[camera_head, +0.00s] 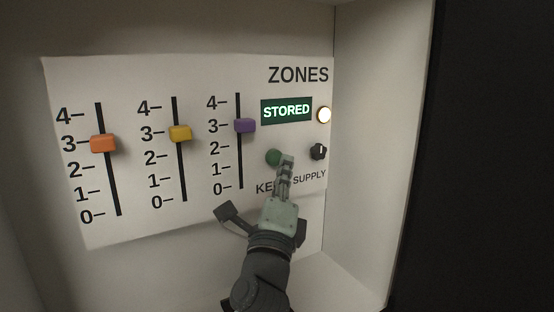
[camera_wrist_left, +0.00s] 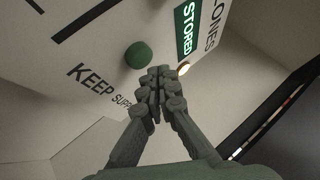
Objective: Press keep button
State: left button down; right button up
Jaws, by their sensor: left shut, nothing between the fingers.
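The green keep button (camera_head: 273,157) sits on a white panel (camera_head: 75,230), above the partly covered KEEP label. It also shows in the left wrist view (camera_wrist_left: 138,55), uncovered, up and left of the fingertips. My left gripper (camera_head: 286,160) is shut and empty. Its fingertips are just right of the button in the head view; whether they touch the panel I cannot tell. A green display (camera_head: 286,110) reads STORED. My right gripper is not in view.
Orange (camera_head: 103,144), yellow (camera_head: 180,133) and purple (camera_head: 245,125) sliders stand near 3. A lit round lamp (camera_head: 324,115) and a black SUPPLY knob (camera_head: 318,151) are at the right. The panel is inside a pale box with a side wall (camera_head: 365,150) close by.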

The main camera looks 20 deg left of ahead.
pick_arm(q)
jog(key=shift+s+d, duration=0.8)
jog(key=shift+d, duration=0.2)
jog(key=shift+s+d, duration=0.75)
jog(key=shift+d, duration=0.25)
